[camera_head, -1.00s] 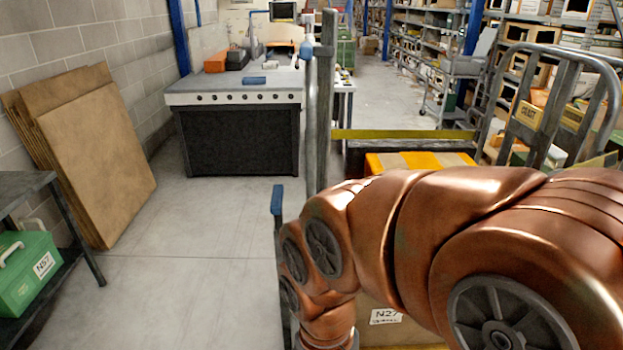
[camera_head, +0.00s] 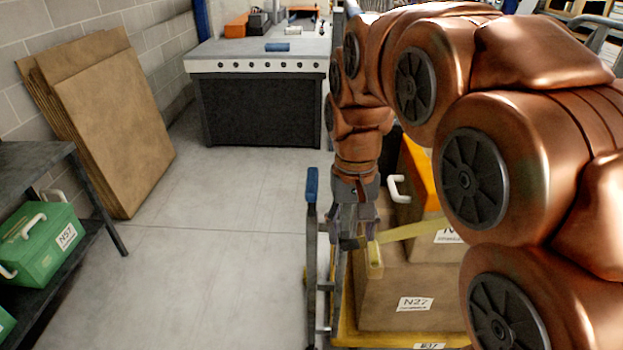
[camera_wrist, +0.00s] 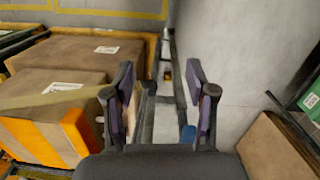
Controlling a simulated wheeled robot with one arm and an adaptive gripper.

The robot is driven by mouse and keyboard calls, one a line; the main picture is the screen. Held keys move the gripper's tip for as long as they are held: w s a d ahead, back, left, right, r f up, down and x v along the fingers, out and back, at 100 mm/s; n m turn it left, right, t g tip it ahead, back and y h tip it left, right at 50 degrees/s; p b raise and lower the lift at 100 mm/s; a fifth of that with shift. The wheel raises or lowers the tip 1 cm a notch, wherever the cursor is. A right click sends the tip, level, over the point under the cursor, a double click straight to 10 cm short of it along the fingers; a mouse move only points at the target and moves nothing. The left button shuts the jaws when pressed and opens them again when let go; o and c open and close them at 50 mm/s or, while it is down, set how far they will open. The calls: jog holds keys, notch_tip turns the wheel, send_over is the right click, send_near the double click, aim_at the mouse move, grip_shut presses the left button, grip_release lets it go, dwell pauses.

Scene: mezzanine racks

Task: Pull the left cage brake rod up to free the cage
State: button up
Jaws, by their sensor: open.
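The left cage has a yellow base (camera_head: 400,339) and grey side bars (camera_head: 325,270). A grey upright with a blue grip (camera_head: 312,185) stands at its left side, apparently the brake rod. My gripper (camera_head: 352,240) points down over the cage's left edge, to the right of the blue grip. In the wrist view my gripper (camera_wrist: 165,100) is open and empty. Grey bars (camera_wrist: 155,112) run below and between its fingers, and the blue grip (camera_wrist: 188,133) shows beside the right finger, partly hidden. Contact cannot be told.
Cartons (camera_head: 410,290) and a yellow strap (camera_head: 420,228) fill the cage right of my gripper. Cardboard sheets (camera_head: 115,125) lean on the left wall, near a shelf with green cases (camera_head: 40,240). A workbench (camera_head: 260,95) stands behind. The floor between is clear.

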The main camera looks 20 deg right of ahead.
jog(key=w+r, duration=0.2)
jog(key=w, duration=0.9)
jog(key=m+t, duration=0.1)
send_over(312, 179)
jog(key=shift+f+p, duration=1)
jog(key=shift+f, duration=3)
grip_shut()
